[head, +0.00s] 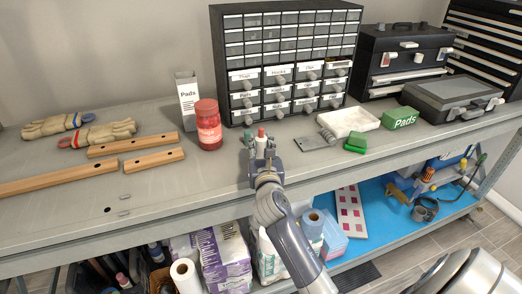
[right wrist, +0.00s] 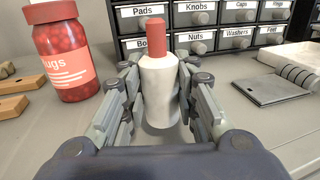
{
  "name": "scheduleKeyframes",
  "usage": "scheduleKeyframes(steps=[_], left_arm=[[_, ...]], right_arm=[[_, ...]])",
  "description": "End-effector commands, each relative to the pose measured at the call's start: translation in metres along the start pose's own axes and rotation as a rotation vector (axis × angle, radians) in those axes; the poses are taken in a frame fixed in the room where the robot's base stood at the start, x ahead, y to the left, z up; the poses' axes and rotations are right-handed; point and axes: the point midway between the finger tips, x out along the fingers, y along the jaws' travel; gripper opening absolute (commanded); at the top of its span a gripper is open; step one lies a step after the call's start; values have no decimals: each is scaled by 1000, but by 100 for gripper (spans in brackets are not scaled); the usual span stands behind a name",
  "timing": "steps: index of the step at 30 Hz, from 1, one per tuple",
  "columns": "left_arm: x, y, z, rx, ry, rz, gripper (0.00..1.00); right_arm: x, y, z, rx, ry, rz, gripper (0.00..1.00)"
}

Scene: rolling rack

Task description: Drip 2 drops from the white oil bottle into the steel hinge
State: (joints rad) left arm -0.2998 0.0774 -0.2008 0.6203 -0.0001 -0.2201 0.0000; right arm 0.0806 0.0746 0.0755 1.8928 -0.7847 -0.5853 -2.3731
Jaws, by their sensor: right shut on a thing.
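The white oil bottle (head: 261,144) with a red cap stands upright near the front middle of the grey shelf. My right gripper (head: 261,151) is shut on it, with fingers on both sides of its body in the right wrist view (right wrist: 160,105). I cannot tell whether its base touches the shelf. The steel hinge (head: 312,142) lies flat to the right of the bottle, its grey barrel toward the white tray. It also shows at the right of the right wrist view (right wrist: 268,90). My left gripper is not in view.
A red jar (head: 208,128) stands left of the bottle, with wooden bars (head: 120,147) further left. Behind is the labelled drawer cabinet (head: 285,65). The front-left shelf is mostly clear.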

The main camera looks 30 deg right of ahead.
Motion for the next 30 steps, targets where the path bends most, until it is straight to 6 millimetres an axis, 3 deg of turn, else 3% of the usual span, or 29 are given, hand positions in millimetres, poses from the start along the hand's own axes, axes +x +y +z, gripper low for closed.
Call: scheduleKeyframes(steps=[1, 18, 24, 30], left_arm=[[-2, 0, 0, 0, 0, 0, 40], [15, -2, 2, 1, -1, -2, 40], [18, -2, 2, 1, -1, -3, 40], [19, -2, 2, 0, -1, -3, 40]], right_arm=[[0, 0, 13, -2, -8, 2, 4], [-118, -55, 21, -2, -1, 3, 4], [-138, -65, 23, -1, 0, 0, 4], [-145, -68, 25, 0, -2, 0, 4]])
